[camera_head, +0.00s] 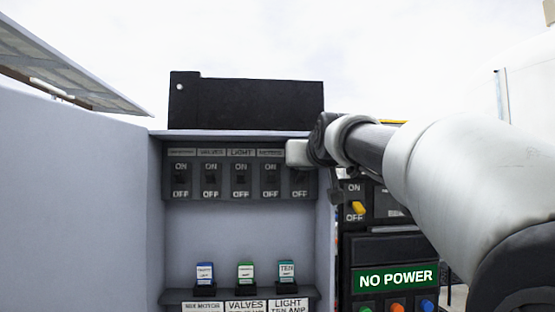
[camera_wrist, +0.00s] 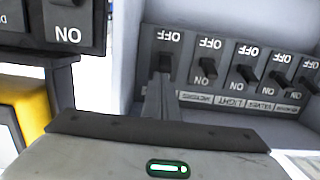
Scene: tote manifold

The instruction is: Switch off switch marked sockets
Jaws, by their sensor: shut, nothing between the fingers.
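A row of black switches (camera_head: 211,178) sits in the grey cabinet, with ON above and OFF below. VALVES and LIGHT labels read clearly; the label right of LIGHT (camera_head: 270,153) is too small to read surely. My gripper (camera_head: 297,153) is at the row's right end and covers the top of the last switch. The wrist view shows the row upside down. There my shut, empty fingers (camera_wrist: 160,88) are at the leftmost switch (camera_wrist: 166,62), hiding its lower part. I cannot tell if they touch it, or which switch is marked sockets.
Below the row stand several coloured tags (camera_head: 245,274) on a shelf. To the right is a dark panel with a yellow switch (camera_head: 358,208) and a green NO POWER sign (camera_head: 396,278). The cabinet's right wall (camera_head: 326,240) is close to my gripper.

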